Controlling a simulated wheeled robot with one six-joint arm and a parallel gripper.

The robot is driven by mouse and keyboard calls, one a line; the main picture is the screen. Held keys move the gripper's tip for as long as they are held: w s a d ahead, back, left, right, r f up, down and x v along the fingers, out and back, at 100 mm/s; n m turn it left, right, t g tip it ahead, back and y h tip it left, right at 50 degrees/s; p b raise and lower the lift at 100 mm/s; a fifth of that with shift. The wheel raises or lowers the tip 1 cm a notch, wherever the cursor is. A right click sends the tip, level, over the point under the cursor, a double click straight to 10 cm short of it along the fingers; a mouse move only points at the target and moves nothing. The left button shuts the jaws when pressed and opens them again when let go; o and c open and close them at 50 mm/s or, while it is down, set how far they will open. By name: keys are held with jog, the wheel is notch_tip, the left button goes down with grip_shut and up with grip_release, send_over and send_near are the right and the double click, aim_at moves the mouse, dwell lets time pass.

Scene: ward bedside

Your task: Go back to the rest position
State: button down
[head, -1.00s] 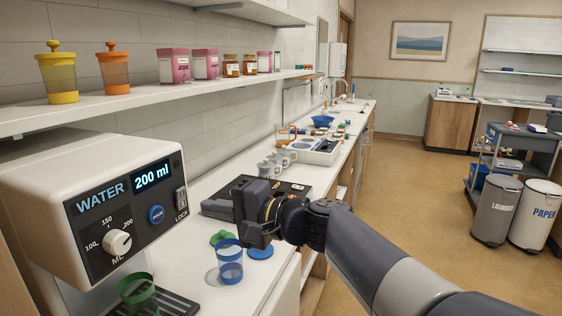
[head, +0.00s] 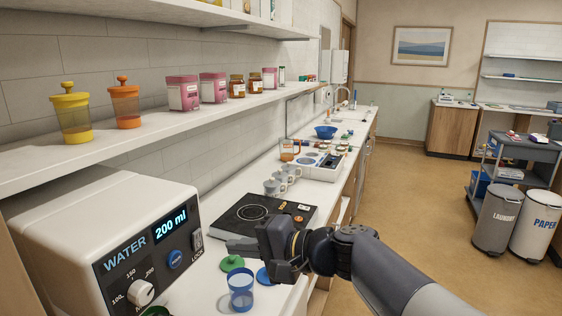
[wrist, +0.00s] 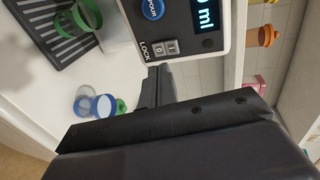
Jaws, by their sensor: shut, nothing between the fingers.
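My gripper (head: 238,246) is at the end of my arm, above the counter and to the right of the water dispenser (head: 105,235). It is shut and holds nothing. Below it in the head view stand a clear blue cup (head: 241,290), a green lid (head: 231,263) and a blue lid (head: 264,275). In the wrist view my gripper's dark fingers (wrist: 158,85) are close together near the dispenser's front panel (wrist: 190,25). The wrist view also shows a green cup (wrist: 87,14) on the dispenser's drip tray.
A black hotplate (head: 255,212) lies behind my gripper, with several grey mugs beyond it. The shelf (head: 160,125) with jars runs along the wall at the left. A trolley and two bins (head: 495,222) stand on the right. The floor between is open.

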jog(key=shift+v, duration=1.05)
jog(key=shift+y, duration=0.5)
jog(key=a+b, duration=0.1)
jog(key=b, duration=0.1)
jog(key=w+a+f+b, duration=0.1)
jog(key=a+f+b, duration=0.1)
jog(key=b, duration=0.1)
jog(key=shift+w+a+f+b, duration=0.25)
jog(key=shift+w+a+b, duration=0.05)
jog(key=shift+w+a, duration=0.1)
